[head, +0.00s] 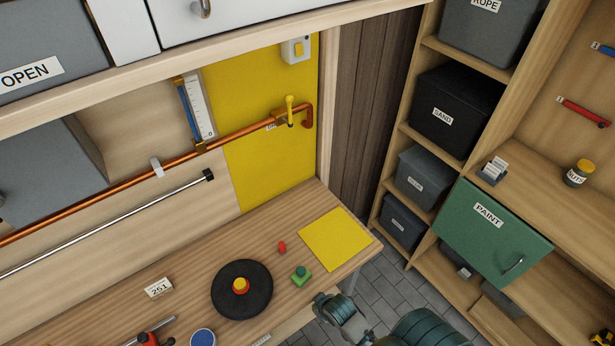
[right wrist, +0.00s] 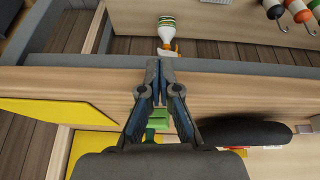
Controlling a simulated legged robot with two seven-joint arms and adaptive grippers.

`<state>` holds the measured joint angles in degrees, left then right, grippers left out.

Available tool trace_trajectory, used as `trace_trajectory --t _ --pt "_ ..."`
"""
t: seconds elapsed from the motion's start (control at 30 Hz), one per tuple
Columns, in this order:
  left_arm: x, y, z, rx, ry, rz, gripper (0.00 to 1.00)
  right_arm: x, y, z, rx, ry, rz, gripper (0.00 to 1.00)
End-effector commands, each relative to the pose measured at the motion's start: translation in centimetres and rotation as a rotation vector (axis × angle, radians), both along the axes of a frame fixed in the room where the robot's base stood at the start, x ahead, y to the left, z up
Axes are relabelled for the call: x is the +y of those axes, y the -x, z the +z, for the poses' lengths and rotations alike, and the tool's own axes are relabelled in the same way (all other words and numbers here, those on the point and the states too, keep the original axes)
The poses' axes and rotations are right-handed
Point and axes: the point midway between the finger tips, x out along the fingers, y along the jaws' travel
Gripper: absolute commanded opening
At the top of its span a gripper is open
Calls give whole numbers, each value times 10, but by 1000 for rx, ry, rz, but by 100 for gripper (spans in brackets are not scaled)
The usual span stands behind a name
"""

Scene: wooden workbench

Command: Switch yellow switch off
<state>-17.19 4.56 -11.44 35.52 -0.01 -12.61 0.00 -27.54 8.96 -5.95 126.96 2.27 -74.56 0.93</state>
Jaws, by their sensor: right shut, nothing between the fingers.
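The yellow switch (head: 299,49) is a yellow rocker in a light grey box, mounted high on the yellow wall panel (head: 265,150). It is small here, and I cannot tell its on or off position. A yellow lever (head: 290,104) sits below it on the copper pipe. My right gripper (right wrist: 160,82) is shut and empty in the right wrist view, over the bench's edge and near the green block (right wrist: 152,133). In the head view my right arm is at the bottom, far below the switch. My left gripper is not in view.
The workbench (head: 190,265) holds a black disc (head: 228,293) with a red and yellow knob, the green block (head: 301,277), a red piece (head: 282,247) and a yellow mat (head: 336,240). Shelves with bins and an open green door (head: 490,235) stand at right.

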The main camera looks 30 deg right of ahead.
Motion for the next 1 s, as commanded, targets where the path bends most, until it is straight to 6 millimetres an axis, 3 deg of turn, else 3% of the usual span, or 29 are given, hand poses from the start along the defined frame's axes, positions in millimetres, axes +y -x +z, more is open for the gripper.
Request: trace_trajectory --t 0.07,0.27,0.37,0.47,0.6,0.7,0.8,0.9,1.0 --pt "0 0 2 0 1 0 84 -4 -12 34 -60 -1 1 0" --pt "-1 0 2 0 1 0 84 -37 -112 91 -382 -28 -13 0" --pt "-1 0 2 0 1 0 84 -58 -164 137 -572 -50 -22 0" --pt "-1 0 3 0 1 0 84 -82 -212 200 -787 -79 -29 0" --pt "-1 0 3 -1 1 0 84 -120 -261 309 -1109 -127 -36 0" --pt "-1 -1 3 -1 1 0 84 -146 -276 385 -1320 -161 -36 0" --pt "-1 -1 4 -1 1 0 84 -168 -277 450 -1495 -190 -32 0" --pt "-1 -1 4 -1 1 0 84 -183 -272 498 -1626 -213 -27 0" --pt "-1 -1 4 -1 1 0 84 -193 -266 527 -1708 -229 -22 0"
